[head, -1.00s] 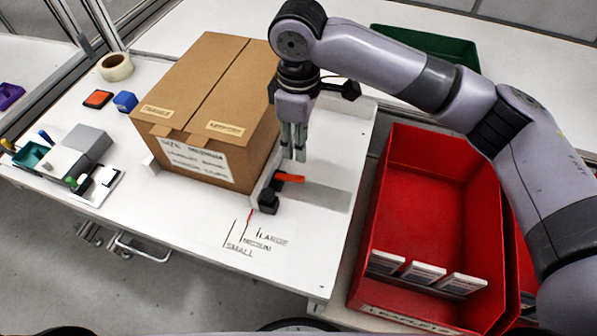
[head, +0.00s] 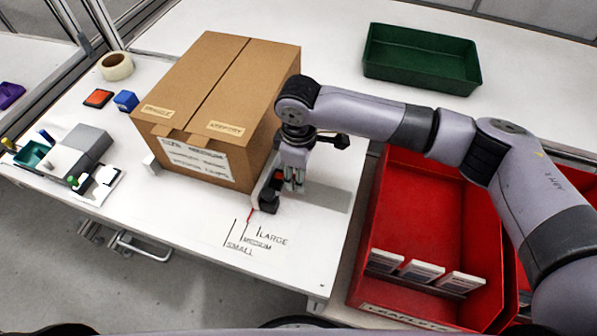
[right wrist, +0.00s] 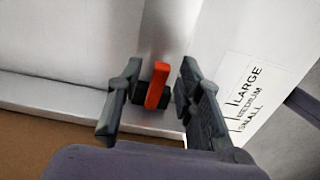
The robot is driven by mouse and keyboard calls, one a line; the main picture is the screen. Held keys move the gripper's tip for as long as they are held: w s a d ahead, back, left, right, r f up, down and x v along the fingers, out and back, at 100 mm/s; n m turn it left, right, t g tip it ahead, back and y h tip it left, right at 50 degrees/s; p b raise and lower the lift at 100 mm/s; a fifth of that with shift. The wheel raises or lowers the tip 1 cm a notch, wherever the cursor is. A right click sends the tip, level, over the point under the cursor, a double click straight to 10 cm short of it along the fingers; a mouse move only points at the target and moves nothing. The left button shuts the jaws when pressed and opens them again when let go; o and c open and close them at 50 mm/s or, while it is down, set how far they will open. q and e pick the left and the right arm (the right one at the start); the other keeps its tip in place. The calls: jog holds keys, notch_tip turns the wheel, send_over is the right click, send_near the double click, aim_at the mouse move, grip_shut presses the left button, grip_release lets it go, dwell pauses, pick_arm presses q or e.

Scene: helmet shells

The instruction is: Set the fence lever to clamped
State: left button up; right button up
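The fence is a low grey metal strip along the right side of the cardboard box (head: 205,100); it also shows in the right wrist view (right wrist: 60,95). Its orange lever (right wrist: 157,86) stands between the fingers of my right gripper (right wrist: 158,100) in the right wrist view, with a visible gap on each side. In the head view my right gripper (head: 294,185) is down at the fence's front end, by a black block (head: 268,200), and hides most of the lever. The fingers are open. My left gripper is not in view.
Size marks reading small, medium and large (head: 255,238) are on the table in front of the fence. A red bin (head: 420,215) with several white cards stands at right. A green tray (head: 421,58) sits at the back. Tape and small tools lie at left.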

jog(key=shift+c, duration=0.5)
grip_shut()
jog(key=shift+s+d+f+y+p, duration=0.1)
jog(key=shift+s+d+y+p, duration=0.1)
jog(key=shift+y+p, duration=0.6)
jog(key=shift+d+f+t+y+p, duration=0.15)
jog(key=shift+f+t+y+p, duration=0.3)
jog(key=shift+p, duration=0.25)
jog(key=shift+w+f+y, duration=0.1)
jog(key=shift+f+y, duration=0.1)
jog(key=shift+y, duration=0.15)
